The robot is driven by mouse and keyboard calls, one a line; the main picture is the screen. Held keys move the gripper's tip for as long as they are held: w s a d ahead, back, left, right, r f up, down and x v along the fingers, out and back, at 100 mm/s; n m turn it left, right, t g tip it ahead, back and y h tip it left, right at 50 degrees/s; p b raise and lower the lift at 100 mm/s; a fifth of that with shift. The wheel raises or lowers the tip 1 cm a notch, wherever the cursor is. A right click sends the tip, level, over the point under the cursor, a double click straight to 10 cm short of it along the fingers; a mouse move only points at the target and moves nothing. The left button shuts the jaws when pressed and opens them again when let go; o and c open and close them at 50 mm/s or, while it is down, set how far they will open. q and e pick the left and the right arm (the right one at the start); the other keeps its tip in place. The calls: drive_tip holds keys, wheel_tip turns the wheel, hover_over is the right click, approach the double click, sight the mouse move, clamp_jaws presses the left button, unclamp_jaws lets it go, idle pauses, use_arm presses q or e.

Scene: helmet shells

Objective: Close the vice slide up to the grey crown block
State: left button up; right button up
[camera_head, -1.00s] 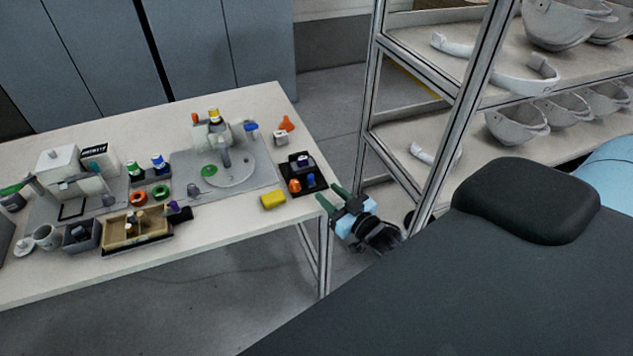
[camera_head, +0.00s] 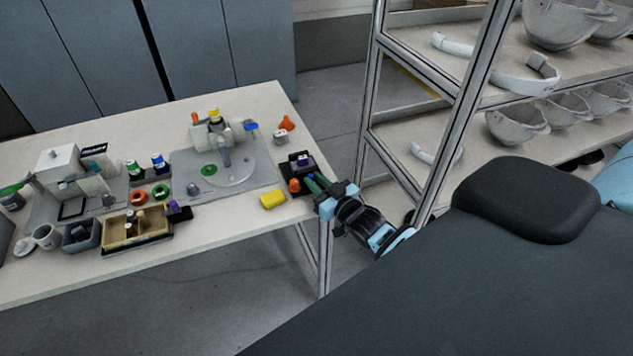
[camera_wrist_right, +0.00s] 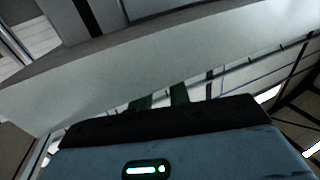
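My right gripper (camera_head: 311,182) is at the right end of the table, fingers toward a small black tray (camera_head: 291,163). In the right wrist view its two dark green fingers (camera_wrist_right: 160,98) stand apart with nothing seen between them, before the pale table edge (camera_wrist_right: 150,70). A black-based tan open box (camera_head: 120,237) with small parts inside stands at the table's front, a purple knob (camera_head: 178,207) at its right end. I cannot tell which piece is the vice slide or the grey crown block; they are too small to make out. My left gripper is not in view.
A grey plate (camera_head: 185,172) with an upright fixture fills the table's middle. A yellow block (camera_head: 272,200) and an orange funnel-like piece (camera_head: 287,122) lie near the right end. A shelf rack (camera_head: 458,130) with helmet shells stands close to my right arm.

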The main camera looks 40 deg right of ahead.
clamp_jaws()
drive_tip(key=shift+w+d+f+b, duration=0.15)
drive_tip(key=shift+w+b, duration=0.15)
drive_tip(key=shift+w, duration=0.6)
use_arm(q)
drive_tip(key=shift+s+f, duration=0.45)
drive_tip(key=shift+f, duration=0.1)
use_arm(e)
drive_tip(key=o, duration=0.5)
unclamp_jaws()
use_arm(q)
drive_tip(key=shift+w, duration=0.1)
